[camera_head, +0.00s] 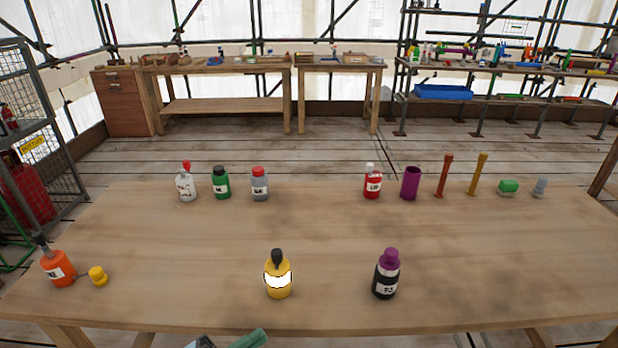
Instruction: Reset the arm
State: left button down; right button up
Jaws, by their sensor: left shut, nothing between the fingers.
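My left gripper (240,341) shows only in part, at the bottom edge of the head view, just below the near edge of the wooden table (330,235). It is shut and empty, and it is apart from everything on the table. The rest of the left arm is cut off by the frame. My right gripper is not in view.
Near the front stand a yellow bottle (278,277), a black bottle with a purple top (386,274) and an orange bottle (58,267) beside a yellow cap (98,276). Bottles, a purple cup (410,183) and upright rods line the back. The table's middle is clear.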

pick_arm(q)
jog(key=s+a+f+n+g+y+p, duration=0.1)
jog(key=s+a+f+n+y, duration=0.4)
jog(key=s+f+n+y, duration=0.3)
jog(key=s+a+f+n+g+y+p, duration=0.1)
jog(key=s+a+f+n+y, duration=0.4)
jog(key=s, duration=1.1)
notch_tip(320, 180, down, 6)
jog(key=n+y, duration=0.3)
jog(key=n, duration=0.5)
jog(key=shift+s+f+p, duration=0.2)
jog(key=shift+s+p, duration=0.05)
jog(key=shift+p, duration=0.05)
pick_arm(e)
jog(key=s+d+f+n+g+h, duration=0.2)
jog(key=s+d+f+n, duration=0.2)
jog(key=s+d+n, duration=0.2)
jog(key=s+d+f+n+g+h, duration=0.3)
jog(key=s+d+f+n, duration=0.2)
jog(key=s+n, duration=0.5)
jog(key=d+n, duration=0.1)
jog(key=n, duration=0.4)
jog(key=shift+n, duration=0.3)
